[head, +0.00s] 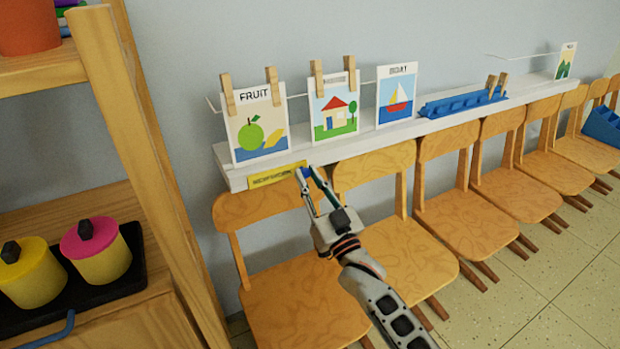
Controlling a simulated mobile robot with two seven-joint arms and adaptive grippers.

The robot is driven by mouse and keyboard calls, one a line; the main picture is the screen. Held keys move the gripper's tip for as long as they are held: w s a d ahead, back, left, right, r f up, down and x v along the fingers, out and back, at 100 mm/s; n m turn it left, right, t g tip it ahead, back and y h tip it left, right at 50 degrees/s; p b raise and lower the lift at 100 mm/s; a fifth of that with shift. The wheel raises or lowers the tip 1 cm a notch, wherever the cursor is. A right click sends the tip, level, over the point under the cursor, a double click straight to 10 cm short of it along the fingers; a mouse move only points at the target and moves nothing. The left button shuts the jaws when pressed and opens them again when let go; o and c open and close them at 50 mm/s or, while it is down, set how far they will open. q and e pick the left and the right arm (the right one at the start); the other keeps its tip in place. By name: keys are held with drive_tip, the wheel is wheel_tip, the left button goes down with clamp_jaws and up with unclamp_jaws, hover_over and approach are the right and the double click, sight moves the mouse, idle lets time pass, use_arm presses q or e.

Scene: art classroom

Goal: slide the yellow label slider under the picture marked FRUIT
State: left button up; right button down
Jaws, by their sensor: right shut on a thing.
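The yellow label slider (272,177) sits on the front edge of the white shelf (235,183), below the picture marked FRUIT (256,126). The slider's left part is under the FRUIT picture and its right end reaches my right gripper (305,172). The gripper's fingertips are at that right end, closed on a small blue part (318,175) that I can only partly see. The FRUIT picture shows a green apple and hangs from two wooden pegs. A house picture (334,108) and a boat picture (396,94) stand to its right. My left gripper is not in view.
A blue rack (462,104) with a peg lies on the shelf to the right. Wooden chairs (400,180) stand in a row below the shelf. A wooden shelf unit (140,150) with yellow pots (100,262) stands at the left.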

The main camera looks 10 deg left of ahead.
drive_tip(key=shift+s+a+f, duration=0.15)
drive_tip(key=shift+a+f, duration=0.05)
drive_tip(key=c, duration=1.9)
unclamp_jaws()
drive_tip(key=shift+r, duration=0.1)
drive_tip(key=v, duration=1.2)
